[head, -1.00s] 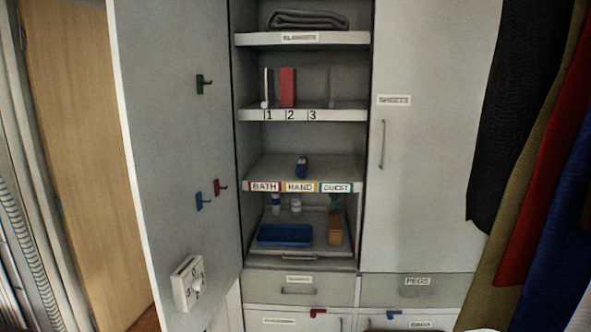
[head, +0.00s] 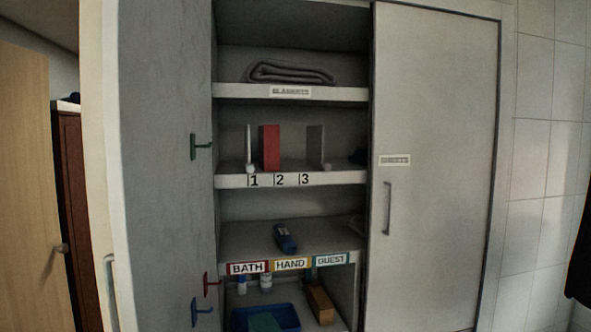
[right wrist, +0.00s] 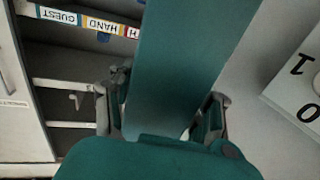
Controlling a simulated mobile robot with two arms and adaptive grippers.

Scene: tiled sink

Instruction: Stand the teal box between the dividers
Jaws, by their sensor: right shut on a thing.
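The teal box (right wrist: 180,60) is in my right gripper (right wrist: 160,115), which is shut on it in the right wrist view. The box extends away from the fingers toward the top of that view. In the head view the numbered shelf (head: 290,180) carries a thin white divider (head: 249,148) near label 1 and a grey divider (head: 315,148) near label 3. A red box (head: 270,147) stands upright between them, nearer the white divider. The space between the red box and the grey divider is empty. My left gripper is not in view.
A folded grey blanket (head: 290,73) lies on the shelf above. A dark blue item (head: 285,238) lies on the labelled shelf below. A blue tray (head: 240,318) is lower, with a teal patch before or in it. The open door (head: 165,170) bounds the left; a closed door (head: 435,170) the right.

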